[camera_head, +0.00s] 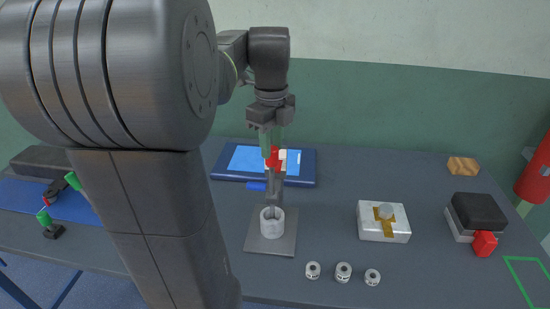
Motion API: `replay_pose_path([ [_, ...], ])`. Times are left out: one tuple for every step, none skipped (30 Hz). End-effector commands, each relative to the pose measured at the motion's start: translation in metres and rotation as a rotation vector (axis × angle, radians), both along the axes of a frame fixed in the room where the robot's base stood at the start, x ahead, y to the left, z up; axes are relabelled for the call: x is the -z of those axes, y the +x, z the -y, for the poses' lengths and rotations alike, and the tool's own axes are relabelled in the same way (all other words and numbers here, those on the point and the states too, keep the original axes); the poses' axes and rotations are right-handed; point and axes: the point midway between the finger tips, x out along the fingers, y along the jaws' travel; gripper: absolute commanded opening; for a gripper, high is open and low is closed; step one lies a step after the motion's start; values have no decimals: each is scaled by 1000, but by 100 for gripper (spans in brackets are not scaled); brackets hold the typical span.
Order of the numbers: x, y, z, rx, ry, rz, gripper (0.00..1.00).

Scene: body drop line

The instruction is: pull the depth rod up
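A grey post (280,190), which looks like the depth rod stand, rises behind a pale ring-shaped cup (272,224) on a grey square base plate (285,246). A small red piece (273,158) sits near its top. My gripper (271,147) points down from above, its green-tipped fingers reaching to just above or beside the red piece. The fingers look slightly apart, but whether they touch or hold the red piece is too small to tell. Part of the post's top is hidden by the fingers and the red piece.
A blue tray (226,175) lies behind the post. A silver box (384,230) with a tan strip, several small metal rollers (343,272) and a black-topped block (477,211) with a red tab stand to the right. My arm covers the left.

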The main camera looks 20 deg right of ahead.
Motion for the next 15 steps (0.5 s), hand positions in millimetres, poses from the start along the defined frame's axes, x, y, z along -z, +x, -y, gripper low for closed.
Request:
replay_pose_path([
  [0,0,0,0,0,0,9],
  [0,0,0,0,0,0,9],
  [0,0,0,0,0,0,8],
  [0,0,0,0,0,0,8],
  [0,0,0,0,0,0,8],
  [-1,0,0,0,0,0,8],
  [-1,0,0,0,0,0,8],
  [-2,0,0,0,0,0,8],
  [-2,0,0,0,0,0,8],
  [-3,0,0,0,0,0,8],
  [-3,0,0,0,0,0,8],
  [-4,0,0,0,0,0,8],
  [-4,0,0,0,0,0,8],
  [-5,0,0,0,-1,0,8],
  [-6,0,0,0,-1,0,8],
])
